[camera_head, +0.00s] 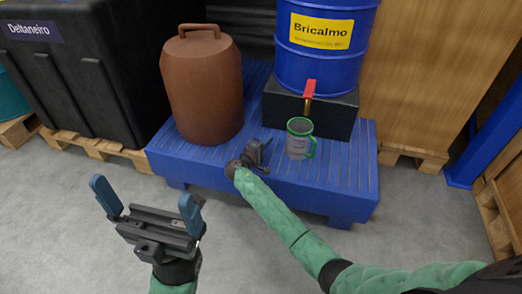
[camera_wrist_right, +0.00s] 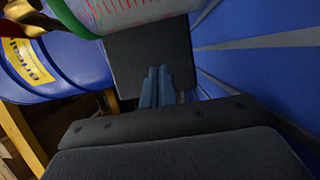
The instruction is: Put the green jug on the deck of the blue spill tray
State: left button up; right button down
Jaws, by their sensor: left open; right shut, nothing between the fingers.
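The green jug (camera_head: 299,144), a clear measuring jug with a green rim and handle, stands upright on the slatted deck of the blue spill tray (camera_head: 345,180), in front of the drum's black block. Its handle is on the right. My right gripper (camera_head: 262,147) is shut and empty, low over the deck just left of the jug. In the right wrist view its fingers (camera_wrist_right: 157,75) are together, and part of the jug (camera_wrist_right: 140,12) shows above them. My left gripper (camera_head: 147,200) is open and empty over the floor, in front of the tray's left end.
A blue drum (camera_head: 325,60) with a red-handled tap (camera_head: 309,92) rests on a black block (camera_head: 340,115) behind the jug. A brown lidded container (camera_head: 203,90) stands on the tray's left part. A black bin (camera_head: 75,80) is further left. The grey floor (camera_head: 60,220) in front is clear.

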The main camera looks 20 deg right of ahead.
jog(key=d, duration=0.2)
jog(key=d+b, duration=0.1)
jog(key=shift+s+d+f, duration=0.1)
jog(key=shift+s+d, duration=0.15)
jog(key=shift+d, duration=0.1)
jog(key=shift+s+d, duration=0.4)
jog(key=shift+d, duration=0.1)
jog(key=shift+s+d+r+p, duration=0.2)
jog(key=shift+s+d+p, duration=0.2)
jog(key=shift+d, duration=0.05)
jog(key=shift+s+d+f, duration=0.1)
jog(key=shift+s+d, duration=0.1)
jog(key=shift+d, duration=0.1)
jog(key=shift+w, duration=0.1)
